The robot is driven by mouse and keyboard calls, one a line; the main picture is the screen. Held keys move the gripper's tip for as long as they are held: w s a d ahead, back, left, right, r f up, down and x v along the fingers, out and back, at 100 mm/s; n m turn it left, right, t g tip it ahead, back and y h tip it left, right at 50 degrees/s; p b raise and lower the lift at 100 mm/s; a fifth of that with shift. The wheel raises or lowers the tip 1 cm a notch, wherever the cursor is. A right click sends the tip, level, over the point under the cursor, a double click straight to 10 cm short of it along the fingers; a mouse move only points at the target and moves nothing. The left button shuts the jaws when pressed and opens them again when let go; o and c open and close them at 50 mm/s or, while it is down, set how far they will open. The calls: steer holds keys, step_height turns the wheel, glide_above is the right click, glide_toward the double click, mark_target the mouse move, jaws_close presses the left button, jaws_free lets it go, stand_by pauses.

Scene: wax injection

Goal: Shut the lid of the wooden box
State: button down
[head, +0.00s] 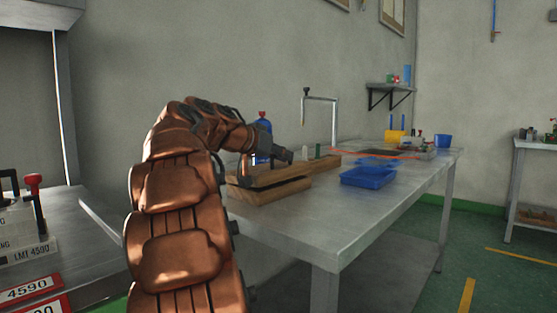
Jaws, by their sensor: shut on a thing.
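The wooden box (262,193) lies near the left end of the metal table. Its lid (290,171) is tilted over the base, with a dark wedge-shaped gap between them that is wider at the left. My gripper (287,157) is at the far side of the lid, low over it, and is shut on the lid. The fingertips are small in the view and partly hidden, so the exact contact does not show. My copper-coloured arm covers the left edge of the box.
Blue trays (368,177) stand right of the box. A blue bottle with a red cap (262,140) stands behind my wrist. The table's front right surface (320,220) is clear.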

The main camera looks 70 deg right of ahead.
steer(key=shift+s+a+f+b, duration=0.1)
steer(key=shift+s+f+b, duration=0.2)
steer(key=shift+f, duration=0.2)
steer(key=c, duration=1.2)
jaws_free()
steer(key=shift+c, duration=0.2)
steer(key=v, duration=1.2)
steer(key=shift+r, duration=0.1)
